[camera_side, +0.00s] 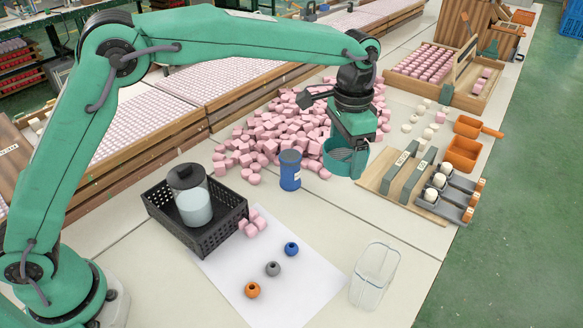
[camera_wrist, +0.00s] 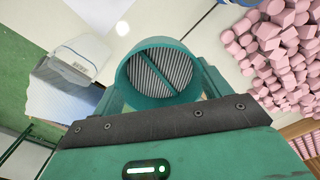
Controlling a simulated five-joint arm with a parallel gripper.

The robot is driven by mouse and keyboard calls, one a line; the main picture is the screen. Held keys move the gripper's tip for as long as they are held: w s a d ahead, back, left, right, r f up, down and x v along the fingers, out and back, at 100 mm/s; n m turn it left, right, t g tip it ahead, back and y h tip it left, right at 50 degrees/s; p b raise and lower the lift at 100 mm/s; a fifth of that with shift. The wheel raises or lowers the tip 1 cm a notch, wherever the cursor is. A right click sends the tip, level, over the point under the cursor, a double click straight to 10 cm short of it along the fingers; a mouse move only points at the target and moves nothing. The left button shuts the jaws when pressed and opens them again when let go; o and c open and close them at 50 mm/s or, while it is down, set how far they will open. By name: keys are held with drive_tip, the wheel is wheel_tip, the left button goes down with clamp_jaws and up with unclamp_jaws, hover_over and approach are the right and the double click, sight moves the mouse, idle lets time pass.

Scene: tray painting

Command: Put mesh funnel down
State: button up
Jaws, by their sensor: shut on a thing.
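The mesh funnel (camera_side: 343,160) is a teal, round, open piece, held in the air above the pale table near the pink pile. In the wrist view its round rim and striped grey mesh (camera_wrist: 172,66) with a diagonal bar face the camera. My gripper (camera_side: 352,146) is shut on the funnel, with a finger on each side of it in the wrist view (camera_wrist: 160,90). The spot directly below the funnel is partly hidden in the side view.
A blue cup (camera_side: 290,172) stands left of the funnel, by the pink pile (camera_side: 262,130). A wooden board (camera_side: 372,184) with grey holders lies to the right. A clear container (camera_side: 374,274) and white paper (camera_side: 310,280) with three balls are in front. A black crate (camera_side: 222,235) is farther left.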

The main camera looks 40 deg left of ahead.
drive_tip(key=w+a+n, duration=0.2)
drive_tip(key=a+n, duration=0.1)
drive_tip(key=a, duration=2.3)
drive_tip(key=w+a+f, duration=0.1)
drive_tip(key=a+f, duration=0.2)
drive_tip(key=f, duration=0.1)
drive_tip(key=w+a+f, duration=0.1)
drive_tip(key=a+f, duration=0.3)
drive_tip(key=w+a+f, duration=0.1)
drive_tip(key=a+f, duration=0.3)
drive_tip(key=shift+a, duration=0.25)
drive_tip(key=shift+f, duration=0.1)
drive_tip(key=shift+f, duration=1.9)
drive_tip(key=shift+f, duration=0.1)
